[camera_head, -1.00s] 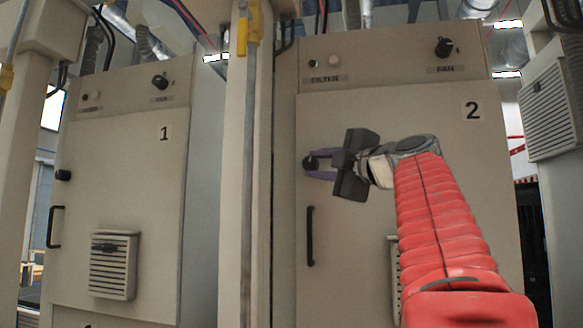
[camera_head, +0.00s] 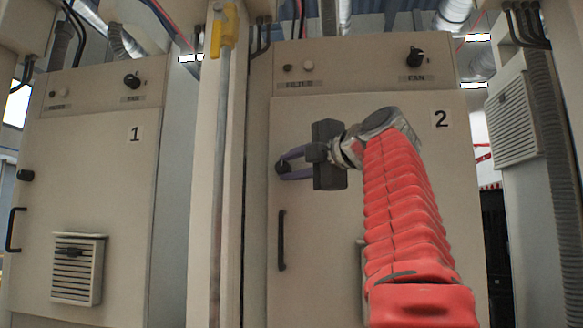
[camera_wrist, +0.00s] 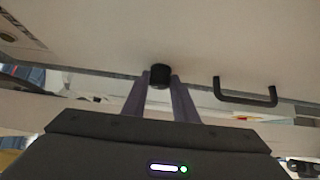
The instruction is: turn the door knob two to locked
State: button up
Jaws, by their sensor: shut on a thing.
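Door knob two (camera_head: 282,167) is a small black round knob near the left edge of the beige cabinet door marked 2 (camera_head: 350,250). My gripper (camera_head: 288,165) has purple fingers, one on each side of the knob, shut on it. In the wrist view the black knob (camera_wrist: 159,76) sits between the purple fingertips (camera_wrist: 159,84) of my gripper. The fingers hide part of the knob, and I cannot tell its exact turn angle.
A vertical black door handle (camera_head: 282,240) is below the knob; it also shows in the wrist view (camera_wrist: 245,98). A FAN knob (camera_head: 415,57) is on the upper panel. Cabinet 1 (camera_head: 100,190) stands to the left, past a beige post with a pipe (camera_head: 218,170).

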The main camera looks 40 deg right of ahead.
jog(key=shift+w+f, duration=0.1)
jog(key=shift+f, duration=0.1)
jog(key=o, duration=1.1)
jog(key=shift+r, duration=0.1)
jog(key=shift+c, duration=0.2)
jog(key=s+a, duration=0.1)
jog(key=s, duration=1.2)
jog(key=shift+s+a, duration=0.4)
